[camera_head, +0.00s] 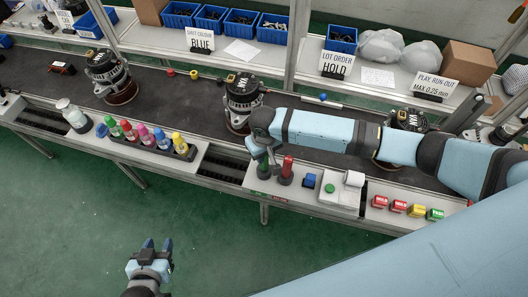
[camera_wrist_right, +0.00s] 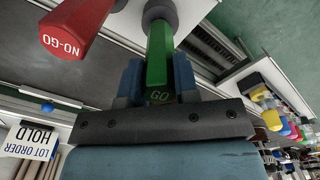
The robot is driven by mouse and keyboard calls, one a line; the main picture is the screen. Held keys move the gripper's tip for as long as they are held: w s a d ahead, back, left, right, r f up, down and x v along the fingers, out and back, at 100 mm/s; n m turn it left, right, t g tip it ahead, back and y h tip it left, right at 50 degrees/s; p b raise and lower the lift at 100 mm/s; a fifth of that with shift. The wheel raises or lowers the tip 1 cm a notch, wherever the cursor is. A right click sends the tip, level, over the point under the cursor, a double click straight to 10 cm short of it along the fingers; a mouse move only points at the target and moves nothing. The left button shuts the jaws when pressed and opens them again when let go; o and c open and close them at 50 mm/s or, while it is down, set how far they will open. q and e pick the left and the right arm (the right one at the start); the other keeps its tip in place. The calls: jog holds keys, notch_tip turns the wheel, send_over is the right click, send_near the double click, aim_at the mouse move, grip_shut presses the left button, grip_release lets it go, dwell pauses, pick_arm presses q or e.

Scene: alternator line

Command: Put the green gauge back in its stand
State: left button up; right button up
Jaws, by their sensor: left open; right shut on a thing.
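The green gauge (camera_wrist_right: 158,52), marked GO, is between the fingers of my right gripper (camera_wrist_right: 158,78), which is shut on it. Its far end meets a round grey holder (camera_wrist_right: 160,12) of the stand; I cannot tell whether it is fully seated. In the head view the green gauge (camera_head: 263,168) stands upright at the bench's front edge, under my right gripper (camera_head: 262,147). The red NO-GO gauge (camera_wrist_right: 78,24) stands beside it in its own holder, also seen in the head view (camera_head: 286,168). My left gripper (camera_head: 155,246) is open and empty over the floor.
A rack of coloured bottles (camera_head: 150,142) stands left. Alternators (camera_head: 242,98) sit on the dark belt behind. My right arm hides part of the belt.

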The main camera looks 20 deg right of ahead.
jog(key=shift+f, duration=0.45)
jog(key=shift+p, duration=0.35)
dwell(2.5)
jog(key=o, duration=0.9)
